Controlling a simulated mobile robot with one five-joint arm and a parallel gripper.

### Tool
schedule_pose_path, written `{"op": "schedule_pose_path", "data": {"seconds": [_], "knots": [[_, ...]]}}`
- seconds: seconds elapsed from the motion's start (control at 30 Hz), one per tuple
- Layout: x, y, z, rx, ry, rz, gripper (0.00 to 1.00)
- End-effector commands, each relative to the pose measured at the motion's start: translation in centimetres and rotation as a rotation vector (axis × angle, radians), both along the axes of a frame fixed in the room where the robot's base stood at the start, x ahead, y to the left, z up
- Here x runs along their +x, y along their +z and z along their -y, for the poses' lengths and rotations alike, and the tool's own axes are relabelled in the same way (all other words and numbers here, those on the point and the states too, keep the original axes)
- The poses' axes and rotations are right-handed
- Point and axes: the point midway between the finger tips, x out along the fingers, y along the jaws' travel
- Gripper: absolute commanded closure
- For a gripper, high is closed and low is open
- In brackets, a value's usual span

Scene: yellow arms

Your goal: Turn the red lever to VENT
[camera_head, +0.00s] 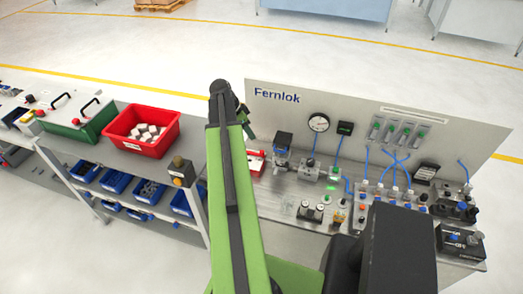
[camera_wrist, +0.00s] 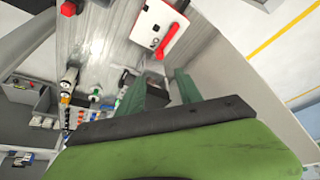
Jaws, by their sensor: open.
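The red lever (camera_wrist: 160,51) sticks out from the edge of a white-faced box with red parts (camera_wrist: 158,24) near the top of the wrist view. Dark lettering, partly readable as "ON" or "NO", is beside the lever; I cannot read a VENT mark. In the head view the red and white box (camera_head: 255,161) stands at the left end of the bench, partly behind my green arm. My gripper (camera_wrist: 158,88) is open and empty, its two dark green fingers apart, just short of the lever and not visibly touching it.
The bench (camera_head: 285,190) holds valves, blue hoses and a pressure gauge (camera_head: 319,122), right of the box. A "Fernlok" back panel (camera_head: 350,100) rises behind.

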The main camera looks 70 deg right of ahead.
Motion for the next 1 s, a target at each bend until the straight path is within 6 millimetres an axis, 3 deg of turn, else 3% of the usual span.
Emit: {"op": "schedule_pose_path", "data": {"seconds": [0.03, 0.6, 0.77, 1.0], "knots": [[-0.2, -1.6, 0.3, 0.000, -0.001, 0.000, 0.58], [-3.2, -13.0, 3.7, 0.001, 0.001, 0.000, 0.58], [-3.8, -14.7, 4.3, 0.001, 0.000, 0.001, 0.58], [-4.0, -14.5, 4.5, 0.001, 0.002, 0.001, 0.58]]}}
